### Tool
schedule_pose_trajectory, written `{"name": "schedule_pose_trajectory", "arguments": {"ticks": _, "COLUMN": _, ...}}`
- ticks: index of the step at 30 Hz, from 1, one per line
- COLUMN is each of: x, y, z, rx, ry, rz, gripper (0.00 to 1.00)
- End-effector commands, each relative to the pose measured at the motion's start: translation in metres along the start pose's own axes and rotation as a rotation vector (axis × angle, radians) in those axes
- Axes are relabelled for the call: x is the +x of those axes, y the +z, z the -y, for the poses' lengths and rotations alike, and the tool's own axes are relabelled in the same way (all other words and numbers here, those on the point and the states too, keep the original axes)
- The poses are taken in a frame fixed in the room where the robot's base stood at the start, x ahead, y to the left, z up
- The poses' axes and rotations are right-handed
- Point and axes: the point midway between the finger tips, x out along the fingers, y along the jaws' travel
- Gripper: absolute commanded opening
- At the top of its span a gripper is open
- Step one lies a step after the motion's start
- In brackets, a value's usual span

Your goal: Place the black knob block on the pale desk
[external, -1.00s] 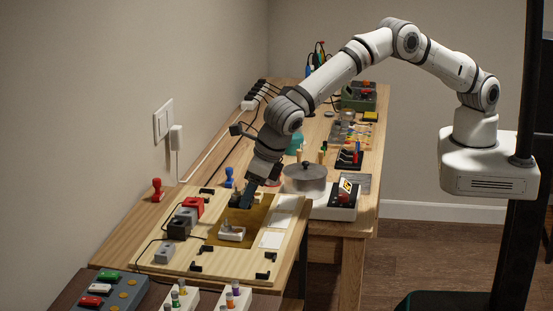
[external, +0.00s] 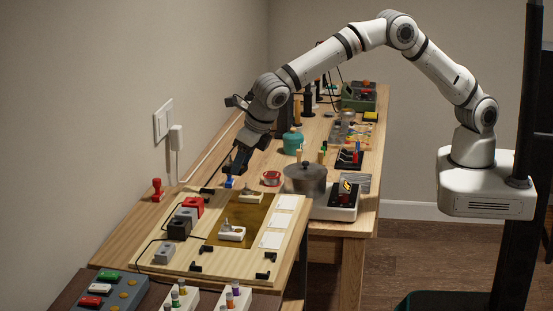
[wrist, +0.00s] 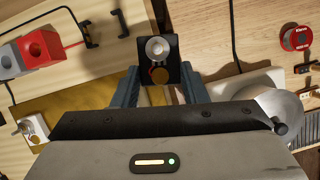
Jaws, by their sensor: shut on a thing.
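The black knob block (wrist: 172,60) sits between the two fingertips of my gripper (wrist: 158,77) in the wrist view. Its top has a silver round part and a brown-orange disc. My gripper is shut on it. In the external view my gripper (external: 236,166) is above the far edge of the light wooden board, close over a small blue piece. There the block is hard to tell from the dark fingers. The pale desk (external: 334,222) is the light wooden table running back along the wall.
The wooden board (external: 286,238) holds a red block (external: 193,206), grey and black blocks, and two white pieces on a gold plate. A pot (external: 305,180), a red spool (external: 272,178) and a teal jar (external: 293,143) stand beyond. A red stamp (external: 157,188) stands at left.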

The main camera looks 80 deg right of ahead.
Motion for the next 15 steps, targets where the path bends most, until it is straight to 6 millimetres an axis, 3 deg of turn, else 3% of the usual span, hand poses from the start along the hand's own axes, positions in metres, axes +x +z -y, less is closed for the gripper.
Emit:
{"name": "schedule_pose_trajectory", "arguments": {"ticks": 1, "x": 0.019, "y": 0.003, "z": 0.026, "rx": 0.032, "ry": -0.014, "rz": 0.0, "gripper": 0.17}}
{"name": "schedule_pose_trajectory", "arguments": {"ticks": 6, "x": 0.049, "y": 0.01, "z": 0.094, "rx": 0.115, "ry": -0.046, "rz": -0.002, "gripper": 0.17}}
{"name": "schedule_pose_trajectory", "arguments": {"ticks": 10, "x": 0.062, "y": 0.011, "z": 0.13, "rx": 0.157, "ry": -0.063, "rz": -0.002, "gripper": 0.17}}
{"name": "schedule_pose_trajectory", "arguments": {"ticks": 15, "x": 0.068, "y": 0.011, "z": 0.15, "rx": 0.181, "ry": -0.071, "rz": -0.003, "gripper": 0.17}}
